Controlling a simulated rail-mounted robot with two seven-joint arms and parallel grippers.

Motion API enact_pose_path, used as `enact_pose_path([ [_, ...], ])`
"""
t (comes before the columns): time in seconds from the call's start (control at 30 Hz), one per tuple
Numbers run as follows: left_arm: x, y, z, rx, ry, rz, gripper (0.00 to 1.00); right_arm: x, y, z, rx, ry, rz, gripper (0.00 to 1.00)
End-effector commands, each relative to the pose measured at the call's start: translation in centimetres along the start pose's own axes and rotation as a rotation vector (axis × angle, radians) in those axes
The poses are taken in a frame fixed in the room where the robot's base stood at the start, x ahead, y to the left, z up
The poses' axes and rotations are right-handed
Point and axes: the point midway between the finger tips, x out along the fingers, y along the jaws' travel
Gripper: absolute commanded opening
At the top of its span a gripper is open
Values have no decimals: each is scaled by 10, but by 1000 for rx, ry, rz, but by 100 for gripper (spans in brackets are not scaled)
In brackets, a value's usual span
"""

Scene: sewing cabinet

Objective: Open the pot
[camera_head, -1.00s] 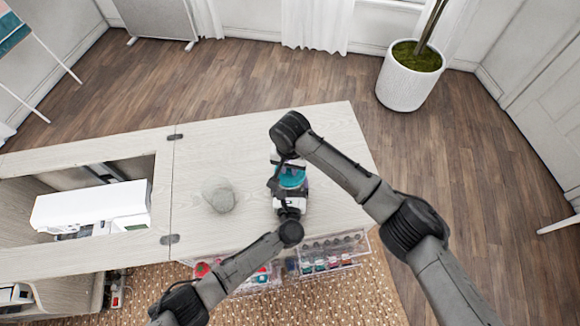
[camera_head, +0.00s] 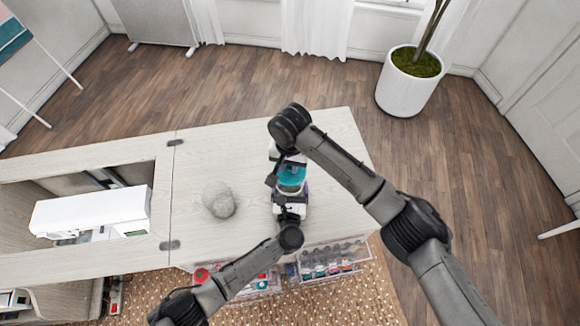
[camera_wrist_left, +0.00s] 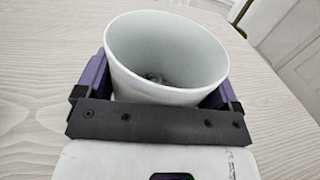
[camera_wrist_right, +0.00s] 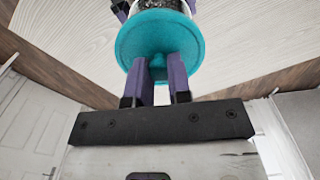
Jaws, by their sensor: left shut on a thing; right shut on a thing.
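The white pot (camera_wrist_left: 150,97) stands between the purple fingers of my left gripper (camera_wrist_left: 162,80), which is shut on it. Its mouth is open in the left wrist view, with small dark bits inside. The teal round lid (camera_wrist_right: 160,40) is off the pot. My right gripper (camera_wrist_right: 165,70) is shut on the lid's knob. Part of the pot shows behind the lid at the top of the right wrist view. In the head view the teal lid (camera_head: 291,176) lies between the two grippers, and the pot is mostly hidden there.
A grey rounded stone-like object (camera_head: 219,202) sits left of the grippers on the pale wooden tabletop (camera_head: 240,160). A white sewing machine (camera_head: 92,208) is in the cabinet recess at left. Clear drawers with coloured items (camera_head: 325,262) stick out at the front edge.

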Motion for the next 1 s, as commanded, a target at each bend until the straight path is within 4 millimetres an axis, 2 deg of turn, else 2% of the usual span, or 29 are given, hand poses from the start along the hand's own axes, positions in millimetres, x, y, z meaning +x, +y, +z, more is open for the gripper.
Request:
enact_pose_path([
  [0.13,0,0,-1,0,1,1,45,0,0,0,0,0,0,0],
  [0.17,0,0,-1,0,1,1,90,0,0,0,0,-1,0,0],
  [0.27,0,0,-1,0,1,1,99,1,0,0,0,-1,0,0],
  [0.5,-1,0,0,0,1,0,100,1,0,0,0,-1,0,0],
  [0.63,-9,0,-1,-1,3,0,100,-1,0,0,0,-1,0,0],
  [0.77,-28,1,0,-2,4,1,100,-4,0,0,0,-1,0,0],
  [1.0,-73,0,-1,-2,4,0,100,-6,0,0,0,-1,0,0],
])
